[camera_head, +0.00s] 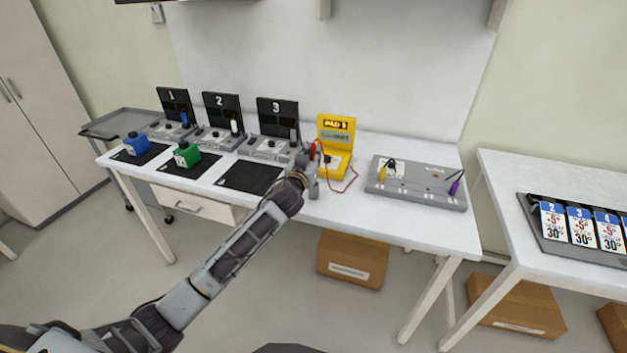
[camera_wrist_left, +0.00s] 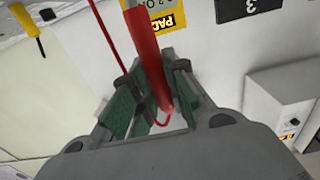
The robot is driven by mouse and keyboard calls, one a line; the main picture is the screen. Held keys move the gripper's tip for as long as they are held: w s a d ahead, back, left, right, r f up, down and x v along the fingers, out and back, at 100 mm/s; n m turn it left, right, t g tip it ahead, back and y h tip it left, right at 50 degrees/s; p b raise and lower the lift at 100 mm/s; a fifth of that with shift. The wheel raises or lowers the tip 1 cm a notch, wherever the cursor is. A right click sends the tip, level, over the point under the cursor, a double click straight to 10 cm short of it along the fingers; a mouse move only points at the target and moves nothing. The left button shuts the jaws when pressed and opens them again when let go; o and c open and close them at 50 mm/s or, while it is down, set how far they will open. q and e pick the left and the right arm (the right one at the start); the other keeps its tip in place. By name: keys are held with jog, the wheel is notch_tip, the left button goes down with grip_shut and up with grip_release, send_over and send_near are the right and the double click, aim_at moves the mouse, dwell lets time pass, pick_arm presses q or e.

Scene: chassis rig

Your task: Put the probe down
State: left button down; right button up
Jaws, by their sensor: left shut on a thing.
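The red probe (camera_wrist_left: 145,55) is held between the green-padded fingers of my left gripper (camera_wrist_left: 155,105) in the left wrist view. In the head view my left gripper (camera_head: 308,172) is above the white table, just left of the yellow meter (camera_head: 336,140). The probe's red tip end (camera_head: 312,150) shows beside the meter there. A red lead (camera_head: 352,180) runs from the probe area to the meter and hangs in a loop over the table. My right gripper is not in view.
Three numbered stations with black panels (camera_head: 221,108) stand at the back left. A blue block (camera_head: 137,143) and a green block (camera_head: 187,154) sit on black mats; the third mat (camera_head: 250,177) is empty. A grey board (camera_head: 415,184) with yellow and purple probes lies at right.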

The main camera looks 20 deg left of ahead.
pick_arm(q)
notch_tip(320, 180, down, 4)
jog(key=shift+r, duration=0.1)
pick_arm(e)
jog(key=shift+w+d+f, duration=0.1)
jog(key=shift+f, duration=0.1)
pick_arm(q)
jog(key=shift+f, duration=0.2)
notch_tip(320, 180, down, 2)
jog(key=shift+f+b, duration=0.25)
jog(key=shift+b, duration=0.2)
jog(key=shift+f, duration=0.6)
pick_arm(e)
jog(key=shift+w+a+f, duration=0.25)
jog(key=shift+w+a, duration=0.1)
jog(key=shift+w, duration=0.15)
